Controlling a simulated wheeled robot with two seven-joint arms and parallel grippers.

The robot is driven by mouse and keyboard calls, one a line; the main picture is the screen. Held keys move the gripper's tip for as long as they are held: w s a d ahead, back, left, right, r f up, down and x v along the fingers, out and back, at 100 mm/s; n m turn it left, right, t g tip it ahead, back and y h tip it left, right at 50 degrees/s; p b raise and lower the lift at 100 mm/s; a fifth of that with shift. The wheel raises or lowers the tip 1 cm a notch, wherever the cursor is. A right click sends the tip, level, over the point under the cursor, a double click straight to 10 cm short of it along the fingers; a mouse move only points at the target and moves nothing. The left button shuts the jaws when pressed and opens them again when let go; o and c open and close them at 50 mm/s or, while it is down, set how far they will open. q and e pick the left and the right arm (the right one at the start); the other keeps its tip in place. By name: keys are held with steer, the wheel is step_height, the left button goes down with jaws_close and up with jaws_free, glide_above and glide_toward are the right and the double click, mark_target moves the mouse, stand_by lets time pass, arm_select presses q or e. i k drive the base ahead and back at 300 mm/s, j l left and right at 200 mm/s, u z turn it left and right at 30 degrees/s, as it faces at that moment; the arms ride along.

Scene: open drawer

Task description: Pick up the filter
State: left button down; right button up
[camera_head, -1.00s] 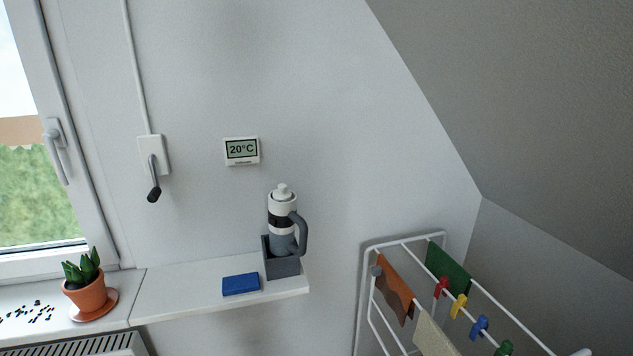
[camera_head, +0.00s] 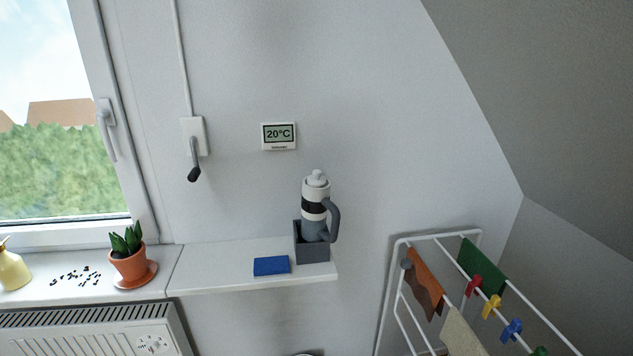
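I cannot make out anything that is clearly a filter in the head view. A white and grey bottle (camera_head: 315,196) with a black band and a dark handle stands upright in a dark grey square holder (camera_head: 312,252) on the white shelf (camera_head: 215,270). A flat blue block or sponge (camera_head: 271,266) lies on the shelf to the left of the holder. Neither of my grippers is in view.
A potted plant (camera_head: 128,262), scattered dark bits (camera_head: 78,276) and a yellow vase (camera_head: 12,268) are on the sill at left. A radiator (camera_head: 90,325) is below. A drying rack (camera_head: 392,300) with cloths and pegs stands at right. The shelf's left part is clear.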

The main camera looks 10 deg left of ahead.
mark_target(315, 180)
steer(key=i+u, duration=0.25)
steer(key=i, duration=0.25)
steer(key=i+l+u, duration=0.15)
steer(key=i+u, duration=0.15)
steer(key=i, duration=0.15)
